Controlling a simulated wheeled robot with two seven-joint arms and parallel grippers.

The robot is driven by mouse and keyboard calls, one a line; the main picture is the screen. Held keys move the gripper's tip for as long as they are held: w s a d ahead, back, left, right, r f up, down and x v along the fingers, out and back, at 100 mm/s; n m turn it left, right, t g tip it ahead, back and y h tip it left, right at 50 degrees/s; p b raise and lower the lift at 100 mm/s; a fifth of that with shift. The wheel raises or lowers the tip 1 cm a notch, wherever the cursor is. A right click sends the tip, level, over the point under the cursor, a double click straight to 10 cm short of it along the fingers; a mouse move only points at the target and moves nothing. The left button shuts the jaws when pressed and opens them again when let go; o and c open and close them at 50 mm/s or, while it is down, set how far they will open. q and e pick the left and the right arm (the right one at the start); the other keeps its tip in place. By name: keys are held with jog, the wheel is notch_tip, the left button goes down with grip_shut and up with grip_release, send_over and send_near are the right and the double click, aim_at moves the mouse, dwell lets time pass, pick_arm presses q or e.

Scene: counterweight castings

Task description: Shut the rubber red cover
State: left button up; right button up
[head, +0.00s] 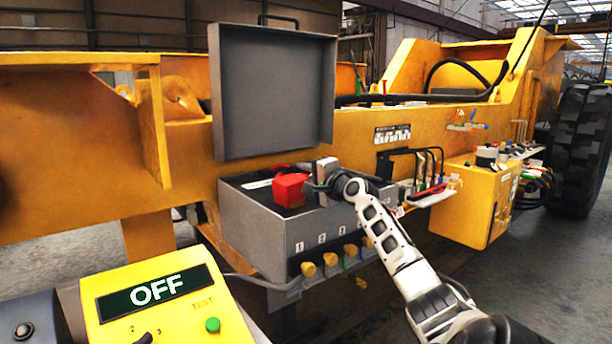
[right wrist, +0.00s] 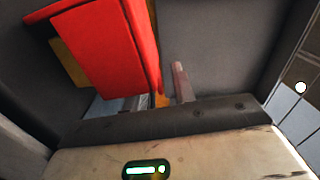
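The red cover (head: 290,190) stands up from the top of a grey control box (head: 258,215). In the head view it looks like a small raised block. It also shows large and tilted in the right wrist view (right wrist: 105,45), with something yellow beside and below it. My right gripper (head: 318,182) is just to the right of the red cover, over the box top. Whether it touches the cover is unclear. Its fingertips are not clear enough to show whether they are open or shut. My left gripper does not show.
The box's large grey lid (head: 272,90) stands open behind. Yellow knobs (head: 330,259) line the box front. A yellow panel reading OFF (head: 158,290) is at lower left. A yellow box (head: 480,205) and a big tyre (head: 580,140) are at right.

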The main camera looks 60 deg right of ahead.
jog(key=shift+s+a+f, duration=0.1)
jog(key=shift+s+a, duration=0.15)
jog(key=shift+s, duration=0.35)
jog(key=b+v, duration=0.2)
jog(key=v, duration=1.2)
jog(key=shift+s, duration=0.3)
jog(key=shift+a, duration=0.15)
